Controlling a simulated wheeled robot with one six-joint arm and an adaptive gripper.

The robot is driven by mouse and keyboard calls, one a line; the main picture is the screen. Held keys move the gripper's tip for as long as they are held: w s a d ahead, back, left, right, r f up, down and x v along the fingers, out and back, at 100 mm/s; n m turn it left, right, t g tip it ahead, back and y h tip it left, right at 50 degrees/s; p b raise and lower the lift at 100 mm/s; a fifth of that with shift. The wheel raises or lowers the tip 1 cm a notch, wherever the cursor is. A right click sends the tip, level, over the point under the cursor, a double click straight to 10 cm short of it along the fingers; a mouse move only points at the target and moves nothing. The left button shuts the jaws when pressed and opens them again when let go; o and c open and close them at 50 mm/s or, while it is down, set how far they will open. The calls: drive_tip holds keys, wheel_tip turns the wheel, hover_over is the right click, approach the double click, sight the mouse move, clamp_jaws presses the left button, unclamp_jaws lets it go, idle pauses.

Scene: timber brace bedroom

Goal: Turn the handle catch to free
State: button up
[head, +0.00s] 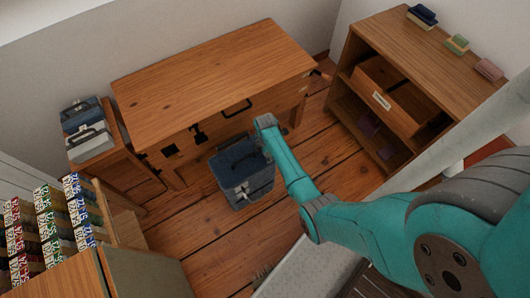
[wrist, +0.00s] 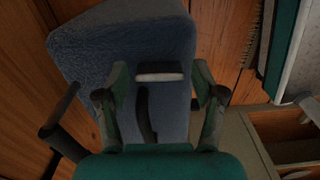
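A blue-grey case (head: 238,186) stands on the wooden floor in front of the desk. In the wrist view its textured blue face (wrist: 120,42) fills much of the picture. A small pale bar (wrist: 160,76) and a dark curved strip (wrist: 144,112) lie on that face, between my fingers in the picture; I cannot tell which is the handle catch. My gripper (wrist: 160,88) is open, its two fingers apart on either side of the pale bar. Contact is unclear. In the head view my arm reaches down at the case's right side and the fingers are hard to make out.
A wooden desk (head: 215,65) stands behind the case. A shelf unit (head: 395,40) with an open drawer is at the right. A small stand with two cases (head: 88,125) is at the left, and racks of small coloured items (head: 48,225) at lower left. Floor shows right of the case.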

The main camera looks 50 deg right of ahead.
sight(265, 155)
drive_tip(key=shift+r, duration=0.1)
wheel_tip(265, 155, up, 12)
idle(0.8)
idle(0.4)
drive_tip(key=s+a+f+m+t+h, duration=0.1)
drive_tip(key=s+a+f+m+t, duration=0.2)
drive_tip(key=s+a+f, duration=0.35)
drive_tip(key=s+a+r+m+t, duration=0.4)
drive_tip(key=s+a, duration=0.4)
drive_tip(key=s, duration=0.2)
drive_tip(key=s+a+r+m+t, duration=0.2)
drive_tip(key=s+r, duration=0.3)
drive_tip(key=r, duration=0.5)
drive_tip(key=s+a+r+m+t, duration=0.2)
drive_tip(key=s+r, duration=0.3)
drive_tip(key=r, duration=0.4)
drive_tip(key=s+a+r+m+t+y, duration=0.1)
drive_tip(key=s+a+r+m+t, duration=0.1)
drive_tip(key=s+r, duration=0.4)
wheel_tip(265, 155, up, 5)
drive_tip(key=shift+a+f+m+t, duration=0.15)
drive_tip(key=shift+a+m+t, duration=0.25)
drive_tip(key=shift+m+t, duration=0.45)
